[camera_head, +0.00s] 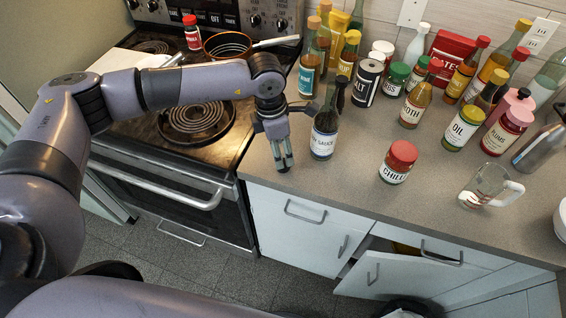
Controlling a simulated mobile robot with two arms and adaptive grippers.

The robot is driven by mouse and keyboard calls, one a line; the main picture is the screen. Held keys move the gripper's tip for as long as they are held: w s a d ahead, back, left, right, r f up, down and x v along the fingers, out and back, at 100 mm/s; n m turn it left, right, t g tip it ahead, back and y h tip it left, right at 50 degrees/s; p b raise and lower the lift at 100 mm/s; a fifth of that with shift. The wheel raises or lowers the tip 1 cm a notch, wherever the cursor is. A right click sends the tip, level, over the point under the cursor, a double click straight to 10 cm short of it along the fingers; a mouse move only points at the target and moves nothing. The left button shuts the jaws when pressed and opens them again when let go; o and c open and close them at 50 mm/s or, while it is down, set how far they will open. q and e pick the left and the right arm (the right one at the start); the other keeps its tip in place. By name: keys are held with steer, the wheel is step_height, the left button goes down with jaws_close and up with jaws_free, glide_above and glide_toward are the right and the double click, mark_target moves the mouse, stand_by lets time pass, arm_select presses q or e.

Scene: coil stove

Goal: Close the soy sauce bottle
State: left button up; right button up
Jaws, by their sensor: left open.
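The soy sauce bottle (323,143) stands upright on the grey counter near its front left edge, next to the stove. It is dark with a white label that reads in part "Y SAUCE". Its slim neck points up, and dark shapes overlap near its top, so I cannot tell whether a cap is on it. My left gripper (284,165) points down just left of the bottle, over the counter's left front edge. It is open, holds nothing visible and looks apart from the bottle. My right gripper is not in view.
A chili jar (398,162) and a glass measuring cup (485,188) stand to the right. A salt container (367,83) and several bottles and jars crowd behind. The stove (195,123) with a pan (228,46) is at left. A cabinet door (385,278) below hangs open.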

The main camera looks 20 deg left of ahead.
arm_select(q)
steer(key=f+p, duration=0.2)
steer(key=f, duration=0.1)
steer(key=f+p, duration=0.1)
steer(key=shift+d+f, duration=0.15)
steer(key=shift+d, duration=0.1)
steer(key=shift+f, duration=0.45)
steer(key=shift+c, duration=0.4)
steer(key=c, duration=0.8)
steer(key=shift+o, duration=0.2)
steer(key=shift+r, duration=0.1)
steer(key=shift+r+b, duration=0.3)
steer(key=shift+r, duration=0.25)
step_height(320, 180, up, 19)
steer(key=b, duration=0.5)
